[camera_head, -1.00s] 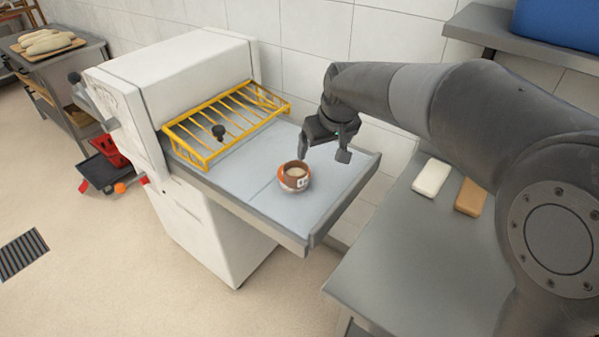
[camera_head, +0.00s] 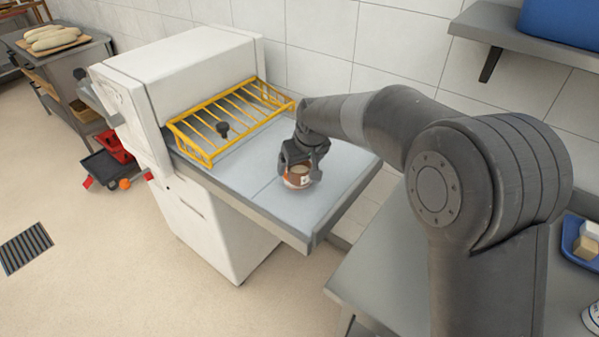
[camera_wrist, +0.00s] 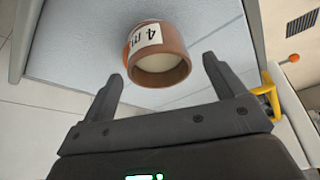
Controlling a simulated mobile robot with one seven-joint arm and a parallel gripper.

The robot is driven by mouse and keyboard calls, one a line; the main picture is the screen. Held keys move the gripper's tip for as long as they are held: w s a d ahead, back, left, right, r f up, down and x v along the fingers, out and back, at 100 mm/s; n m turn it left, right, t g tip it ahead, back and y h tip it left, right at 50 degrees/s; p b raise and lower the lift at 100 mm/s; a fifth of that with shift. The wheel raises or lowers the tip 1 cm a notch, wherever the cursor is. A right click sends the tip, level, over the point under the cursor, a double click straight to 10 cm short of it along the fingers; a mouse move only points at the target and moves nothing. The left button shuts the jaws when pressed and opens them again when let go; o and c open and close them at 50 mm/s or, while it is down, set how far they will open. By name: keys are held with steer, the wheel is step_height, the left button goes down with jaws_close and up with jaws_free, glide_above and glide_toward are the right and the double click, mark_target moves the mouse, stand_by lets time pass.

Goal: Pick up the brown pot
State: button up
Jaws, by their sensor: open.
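The brown pot (camera_head: 298,181) stands on the pale blue-grey surface of the machine's table (camera_head: 262,207). In the head view, my gripper (camera_head: 301,165) is at the pot and hides part of its upper side. In the wrist view, the brown pot (camera_wrist: 157,54) has a white label with dark writing and a pale inside. The open, empty fingers of my gripper (camera_wrist: 162,84) point toward it. The pot is just beyond the fingertips, roughly centred between them. Whether a finger touches it I cannot tell.
A yellow wire guard (camera_head: 232,120) stands on the table left of the pot, beside the white machine body (camera_head: 185,85). A grey worktop (camera_head: 385,275) is at the front right, with a blue tray (camera_head: 580,243) on it. A wall shelf (camera_head: 515,38) is at the upper right.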

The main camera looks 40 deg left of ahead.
steer(key=shift+x, duration=1.05)
steer(key=shift+c, duration=0.6)
steer(key=c, duration=1.2)
steer(key=shift+o, duration=0.2)
steer(key=shift+r, duration=0.1)
